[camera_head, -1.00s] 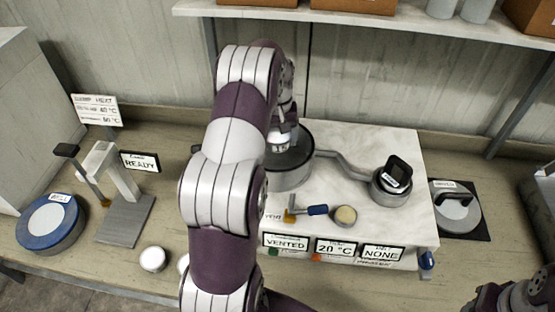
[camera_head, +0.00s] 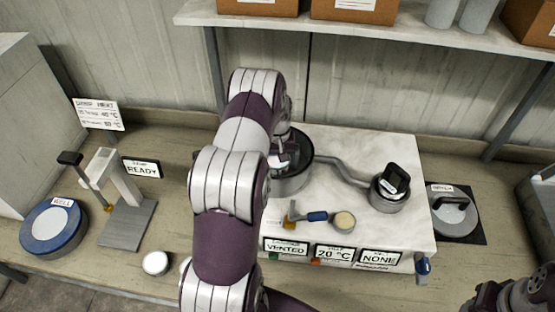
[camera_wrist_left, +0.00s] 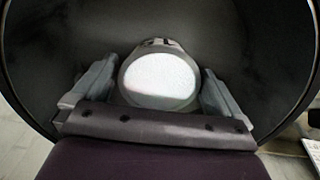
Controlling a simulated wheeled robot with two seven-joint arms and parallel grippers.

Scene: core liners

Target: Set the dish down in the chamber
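The chamber (camera_head: 292,182) is a dark round open pot on a pale bench block, partly hidden behind my left arm in the head view. My left gripper (camera_head: 284,158) reaches down into its mouth. In the left wrist view, the dish (camera_wrist_left: 160,82) is a round white-topped piece with a grey rim. It sits between the two fingers of my left gripper (camera_wrist_left: 160,88), which appear to touch its sides. The dark chamber wall (camera_wrist_left: 270,60) surrounds them. Whether the dish touches the chamber floor cannot be told. Only part of my right arm shows at the lower right; its gripper is out of view.
A pipe joins the chamber to a grey gauge cylinder (camera_head: 388,194). A blue-handled valve (camera_head: 316,216) and a small round cap (camera_head: 344,221) lie in front. A lid with handle (camera_head: 454,214) lies right. A press (camera_head: 122,195) and a blue-rimmed disc (camera_head: 52,226) stand left.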

